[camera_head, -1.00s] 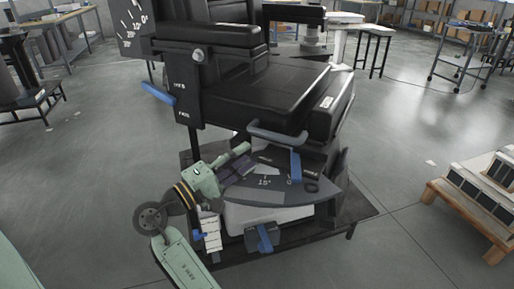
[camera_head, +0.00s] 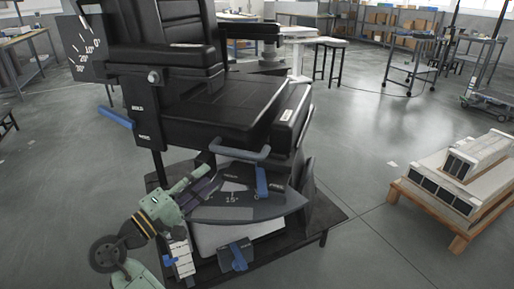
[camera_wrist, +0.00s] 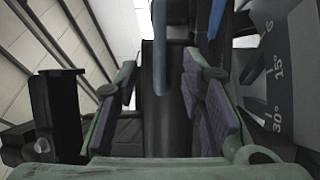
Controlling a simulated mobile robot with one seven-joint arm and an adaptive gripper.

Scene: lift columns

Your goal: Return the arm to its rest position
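My arm, pale green with a dark round joint, reaches up from the bottom left of the head view. My gripper (camera_head: 208,186) is beside the left end of the curved angle plate under a black padded seat (camera_head: 215,95). In the wrist view, its two purple-padded fingers (camera_wrist: 160,95) stand apart, with a dark upright post behind the gap. A grey-blue bar (camera_wrist: 160,65) shows in line with the gap; I cannot tell how near it is. Nothing appears gripped.
The angle plate (camera_head: 245,207) with a blue lever (camera_head: 262,181) is close to my gripper. A grey-blue handle (camera_head: 238,150) sits above it, and a black base platform (camera_head: 325,222) below. A wooden pallet (camera_head: 425,204) with long boxes stands right. Floor between is clear.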

